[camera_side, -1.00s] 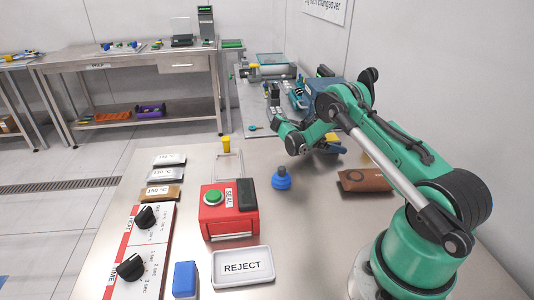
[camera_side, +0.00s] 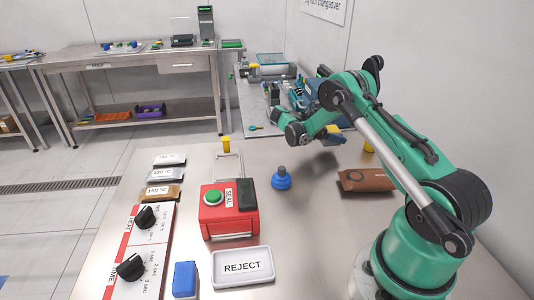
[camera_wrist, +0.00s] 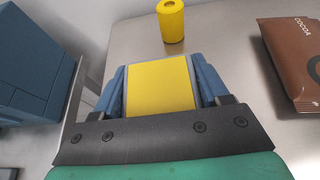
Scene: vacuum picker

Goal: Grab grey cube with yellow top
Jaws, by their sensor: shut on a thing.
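The grey cube with a yellow top (camera_wrist: 160,86) sits between the two blue fingers of my gripper (camera_wrist: 161,84) in the wrist view. Its yellow face is toward the camera and only thin grey edges show beside it. The fingers press on its left and right sides. In the side view my gripper (camera_side: 331,136) is at the back right of the steel table, partly behind my own arm, and the cube is hard to make out there.
A yellow cylinder (camera_wrist: 171,20) stands just beyond the cube. A brown cocoa pouch (camera_wrist: 294,62) lies to the right, and a blue box (camera_wrist: 38,62) is at the left. In the side view, a blue bottle (camera_side: 281,179) and a red sealer (camera_side: 228,209) stand on the steel table (camera_side: 330,240).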

